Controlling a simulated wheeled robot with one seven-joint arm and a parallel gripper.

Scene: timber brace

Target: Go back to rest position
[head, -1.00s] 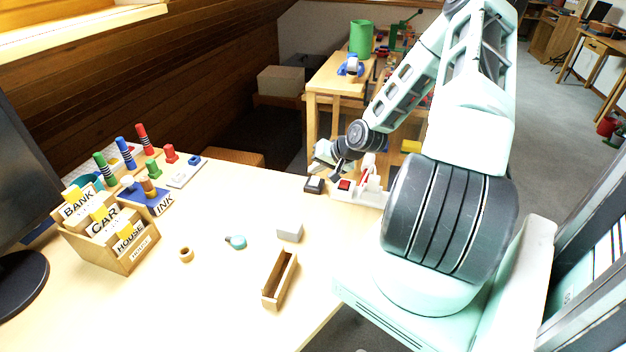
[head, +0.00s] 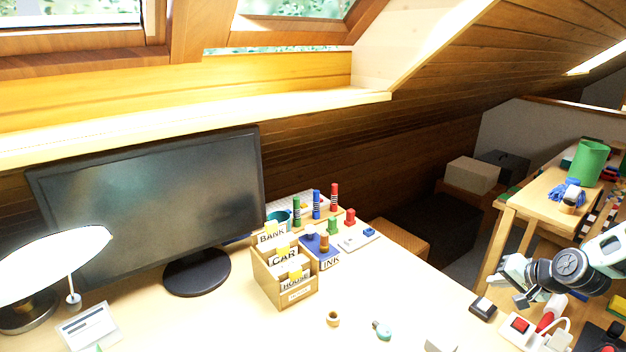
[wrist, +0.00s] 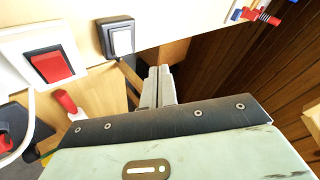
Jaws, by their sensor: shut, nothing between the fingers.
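My gripper (head: 512,283) is at the right side of the head view, above the right end of the desk. In the wrist view its two fingers (wrist: 158,84) are pressed together with nothing between them. A small dark switch box with a pale rocker (wrist: 120,40) lies just beyond the fingertips in the wrist view, apart from them. It also shows below the gripper in the head view (head: 483,308). A white power strip with a red switch (head: 520,325) is beside it; its red rocker also shows in the wrist view (wrist: 52,65).
A monitor (head: 150,205), a lamp (head: 50,262) and a wooden card box (head: 285,290) stand on the desk at left and centre. Stamps (head: 325,243) stand behind the box. A wooden shelf table (head: 535,205) stands behind my arm.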

